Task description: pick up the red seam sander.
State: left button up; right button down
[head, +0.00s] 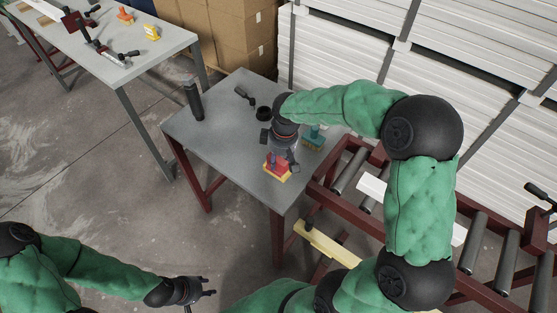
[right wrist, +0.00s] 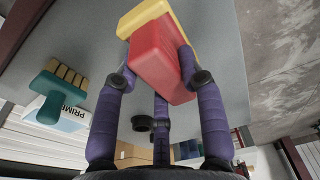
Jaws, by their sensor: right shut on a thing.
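The red seam sander (head: 277,168) is a red block with a yellow base, at the front of the grey table (head: 222,138). It also shows in the right wrist view (right wrist: 160,62), between purple fingers. My right gripper (head: 283,157) comes down from above and is shut on its red body. I cannot tell whether its yellow base touches the table. My left gripper (head: 207,288) is at the bottom of the head view, away from the table, with its fingers apart and empty.
A teal brush (head: 314,132) stands just right of the sander; a box marked PRIME (right wrist: 68,117) shows by it. A black cylinder (head: 193,101), a dark-handled tool (head: 243,95) and a black ring (head: 263,113) are further back. A roller conveyor (head: 350,170) adjoins on the right.

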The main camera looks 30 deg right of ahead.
jog(key=s+a+r+p, duration=0.4)
jog(key=s+r, duration=0.5)
jog(key=s, duration=0.3)
jog(key=shift+s+a, duration=0.2)
jog(key=shift+a, duration=0.2)
jog(key=c, duration=1.7)
grip_release()
jog(key=shift+c, duration=0.3)
